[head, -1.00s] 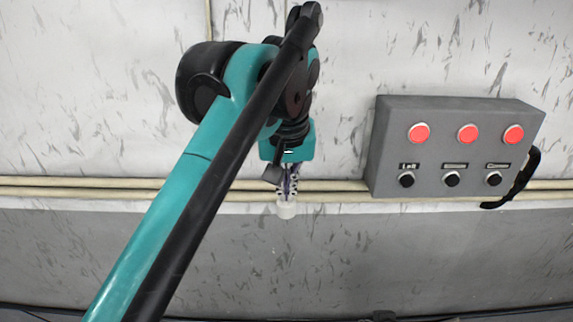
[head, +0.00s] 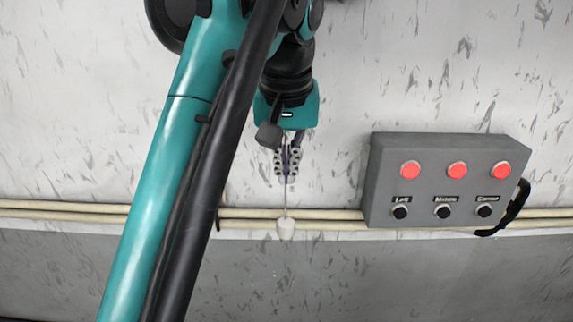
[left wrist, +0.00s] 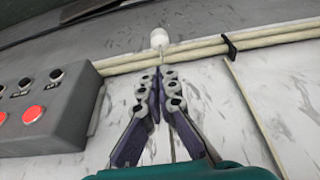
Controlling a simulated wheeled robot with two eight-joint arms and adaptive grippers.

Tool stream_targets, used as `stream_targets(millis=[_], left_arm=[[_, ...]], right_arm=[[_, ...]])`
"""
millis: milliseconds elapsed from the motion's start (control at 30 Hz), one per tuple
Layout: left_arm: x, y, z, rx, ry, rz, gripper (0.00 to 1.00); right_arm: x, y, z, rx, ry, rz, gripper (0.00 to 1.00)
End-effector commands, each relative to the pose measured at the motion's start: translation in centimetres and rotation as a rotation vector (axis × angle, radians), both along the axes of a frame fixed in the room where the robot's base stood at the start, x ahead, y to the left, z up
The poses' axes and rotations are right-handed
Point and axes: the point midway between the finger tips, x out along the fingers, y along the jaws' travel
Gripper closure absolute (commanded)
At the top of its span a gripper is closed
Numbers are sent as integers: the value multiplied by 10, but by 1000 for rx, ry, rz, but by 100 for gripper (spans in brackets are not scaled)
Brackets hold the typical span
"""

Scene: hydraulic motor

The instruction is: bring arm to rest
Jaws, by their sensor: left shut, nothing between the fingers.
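My left gripper (head: 287,178) hangs fingers down in front of the pale wall, left of the control box. Its fingers are shut with nothing between them; they also show in the left wrist view (left wrist: 161,72). A white knob (head: 286,229) on a thin cord hangs below the fingertips, apart from them. The knob also shows just past the fingertips in the left wrist view (left wrist: 159,38). The cord runs up behind the fingers. My right gripper is in neither view.
A grey control box (head: 377,180) with three red lights and three black knobs is on the wall to the right. A black cable (head: 517,205) loops from its side. Beige pipes (head: 330,219) run along the wall behind the knob. The wall between gripper and box is clear.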

Motion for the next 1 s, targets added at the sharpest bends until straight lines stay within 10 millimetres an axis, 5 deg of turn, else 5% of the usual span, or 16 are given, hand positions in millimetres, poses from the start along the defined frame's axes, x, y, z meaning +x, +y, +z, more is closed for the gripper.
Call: stream_targets(millis=[367,533,733,1000], left_arm=[[2,3,-2,-1,-4,0,100],[12,27,-32,-19,-44,2,100],[6,85,-132,-38,-142,-3,100],[-48,147,-291,-22,-265,-2,100]], right_arm=[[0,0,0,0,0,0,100],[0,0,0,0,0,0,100],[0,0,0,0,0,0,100],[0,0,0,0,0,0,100]])
